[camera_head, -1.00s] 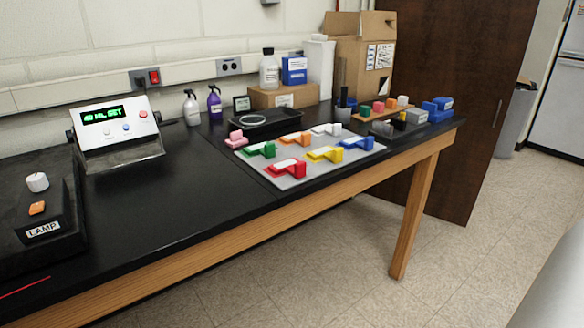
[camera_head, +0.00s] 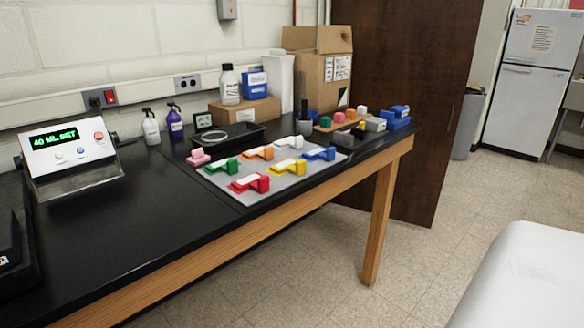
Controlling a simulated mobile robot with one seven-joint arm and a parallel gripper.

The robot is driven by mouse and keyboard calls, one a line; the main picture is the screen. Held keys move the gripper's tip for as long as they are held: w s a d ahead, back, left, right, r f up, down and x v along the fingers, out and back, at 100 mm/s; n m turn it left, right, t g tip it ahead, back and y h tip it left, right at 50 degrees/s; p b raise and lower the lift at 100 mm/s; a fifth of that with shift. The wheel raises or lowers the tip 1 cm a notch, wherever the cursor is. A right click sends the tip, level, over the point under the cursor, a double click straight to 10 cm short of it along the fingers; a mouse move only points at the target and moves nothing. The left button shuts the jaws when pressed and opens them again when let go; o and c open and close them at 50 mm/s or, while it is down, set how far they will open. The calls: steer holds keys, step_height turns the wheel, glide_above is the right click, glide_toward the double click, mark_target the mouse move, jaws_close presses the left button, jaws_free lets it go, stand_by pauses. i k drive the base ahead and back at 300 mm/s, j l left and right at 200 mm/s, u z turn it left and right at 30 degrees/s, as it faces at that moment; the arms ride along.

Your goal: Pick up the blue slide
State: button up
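A blue slide (camera_head: 319,154) lies at the right side of a light grey mat (camera_head: 246,198) on the black table. A white slide (camera_head: 290,142) is behind it to the left, and a yellow slide (camera_head: 289,168) is in front of it to the left. Orange (camera_head: 259,153), green (camera_head: 221,168) and red (camera_head: 250,183) slides also sit on the mat. A pink piece (camera_head: 198,157) stands just off the mat's left corner. My gripper is not in view. Nothing covers the blue slide.
The black table (camera_head: 130,215) has clear room left of the mat. A display box (camera_head: 69,157) stands at the left. Bottles, a black tray (camera_head: 228,136) and cardboard boxes (camera_head: 318,66) line the back. Other blue pieces (camera_head: 397,118) are at the right end. Floor in front is open.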

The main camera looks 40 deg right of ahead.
mark_target(328, 155)
steer(key=z, duration=1.45)
